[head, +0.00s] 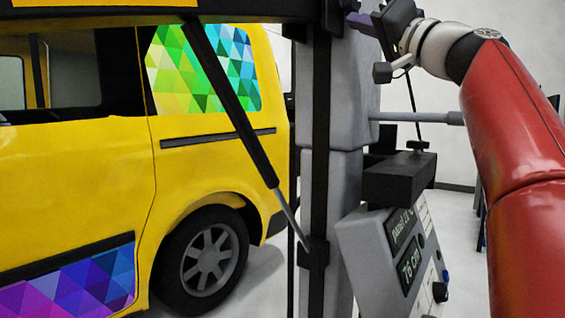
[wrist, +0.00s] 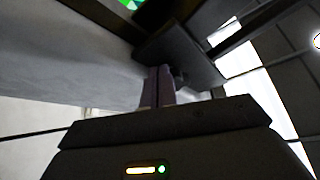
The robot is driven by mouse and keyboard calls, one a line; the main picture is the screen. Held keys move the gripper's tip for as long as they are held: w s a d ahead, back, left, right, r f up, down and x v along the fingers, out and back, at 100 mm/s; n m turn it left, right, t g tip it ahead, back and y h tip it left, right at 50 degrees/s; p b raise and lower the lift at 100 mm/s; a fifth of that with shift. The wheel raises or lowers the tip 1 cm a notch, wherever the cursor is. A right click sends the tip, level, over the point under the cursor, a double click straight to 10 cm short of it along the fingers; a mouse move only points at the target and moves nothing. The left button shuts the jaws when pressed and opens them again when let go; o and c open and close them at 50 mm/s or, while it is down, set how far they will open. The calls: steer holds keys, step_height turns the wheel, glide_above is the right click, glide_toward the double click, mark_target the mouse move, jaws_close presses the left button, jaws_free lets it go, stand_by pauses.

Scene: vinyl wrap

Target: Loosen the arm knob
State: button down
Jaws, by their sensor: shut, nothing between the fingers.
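My gripper (head: 358,20) is at the top of the head view, beside the dark bracket (head: 332,18) where the black horizontal arm (head: 240,15) meets the grey column. Its purple fingers are together and empty. In the wrist view the shut fingers (wrist: 158,84) point up toward a dark block (wrist: 182,55). A small dark rounded part (wrist: 181,77), possibly the arm knob, shows just right of the fingertips. It is too dark to tell whether they touch it. In the head view no knob can be made out clearly at the bracket.
The grey column (head: 335,90) stands in front of a yellow van (head: 80,170) with coloured triangle-pattern panels. A diagonal black strut (head: 232,100) runs from the horizontal arm to the column's lower bracket. A control box (head: 380,265) and a black box (head: 400,180) sit below my arm.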

steer(key=shift+w+d, duration=0.15)
steer(key=shift+w, duration=0.05)
stand_by(0.5)
steer(key=shift+f, duration=0.15)
steer(key=shift+f+b, duration=0.3)
steer(key=shift+b, duration=0.15)
steer(key=s+d, duration=0.3)
steer(key=d, duration=0.1)
steer(key=shift+s+d+b, duration=0.3)
steer(key=shift+d+b, duration=0.05)
steer(key=shift+d, duration=0.05)
